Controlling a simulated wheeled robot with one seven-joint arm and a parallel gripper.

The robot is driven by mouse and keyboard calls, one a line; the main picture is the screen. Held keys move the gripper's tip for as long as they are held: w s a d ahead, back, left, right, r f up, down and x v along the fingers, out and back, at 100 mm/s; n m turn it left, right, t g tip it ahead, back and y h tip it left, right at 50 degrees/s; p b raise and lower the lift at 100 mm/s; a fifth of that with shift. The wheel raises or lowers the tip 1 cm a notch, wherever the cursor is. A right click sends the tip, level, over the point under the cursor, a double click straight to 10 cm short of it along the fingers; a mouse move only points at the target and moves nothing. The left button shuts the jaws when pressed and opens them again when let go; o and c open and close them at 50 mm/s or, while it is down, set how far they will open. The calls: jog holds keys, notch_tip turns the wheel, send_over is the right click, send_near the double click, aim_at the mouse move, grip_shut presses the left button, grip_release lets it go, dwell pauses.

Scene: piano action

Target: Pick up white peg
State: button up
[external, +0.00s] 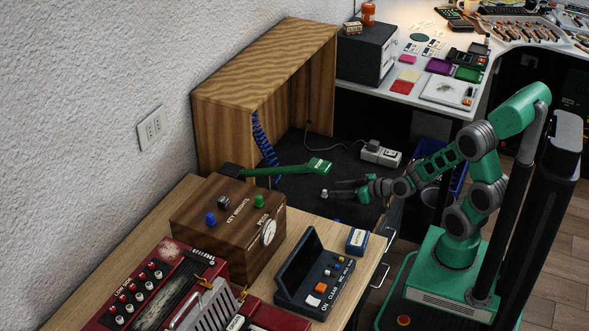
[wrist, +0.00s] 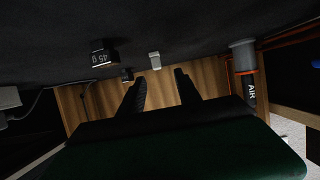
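The white peg (wrist: 155,60) is a small pale block on the dark surface in the wrist view, which looks upside down. It appears beyond my fingertips, roughly between the two finger lines. My gripper (wrist: 161,84) has its two dark fingers spread apart with nothing between them. In the external view my gripper (external: 342,189) reaches left, low over the dark surface. A small pale thing (external: 325,193) shows at its tips there, probably the peg; I cannot tell whether they touch.
A black 45 g weight (wrist: 103,56) and a grey cylinder (wrist: 243,57) with an AIR label flank the peg. A green bar-like tool (external: 318,167) lies beside my gripper. A power strip (external: 380,155) sits behind. A wooden box (external: 228,225) stands on the bench in front.

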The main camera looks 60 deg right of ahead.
aim_at(326, 191)
jog(key=b+x, duration=0.1)
jog(key=x, duration=0.3)
jog(key=shift+w+d+f+b, duration=0.15)
jog(key=shift+w+f+b, duration=0.1)
jog(key=shift+f+b, duration=0.1)
grip_shut()
